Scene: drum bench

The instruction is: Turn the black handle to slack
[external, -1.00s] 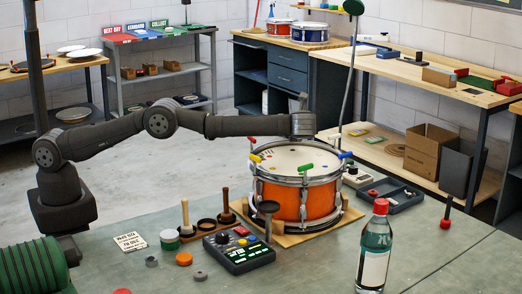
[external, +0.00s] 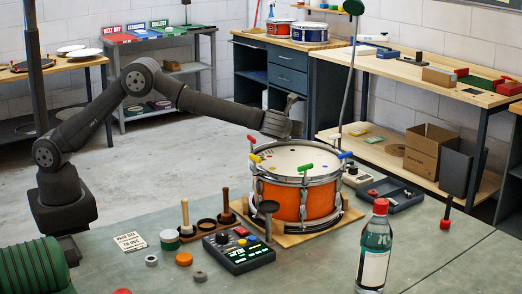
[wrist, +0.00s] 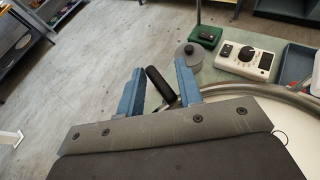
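The orange drum (external: 303,203) stands on a wooden board, with red, yellow, green and blue handles around its rim. In the wrist view the black handle (wrist: 160,84) shows as a short dark grip beside the drum's metal rim (wrist: 285,93). My gripper (wrist: 158,72) is open, its two blue fingers on either side of the black handle in that view, with a gap to each. I cannot tell whether the handle is at fingertip depth. In the external view my gripper (external: 294,100) is above the drum's far side, and the black handle is not visible there.
A black control box (external: 238,250), wooden-handled tools and a glass bottle (external: 375,248) stand on the bench in front of the drum.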

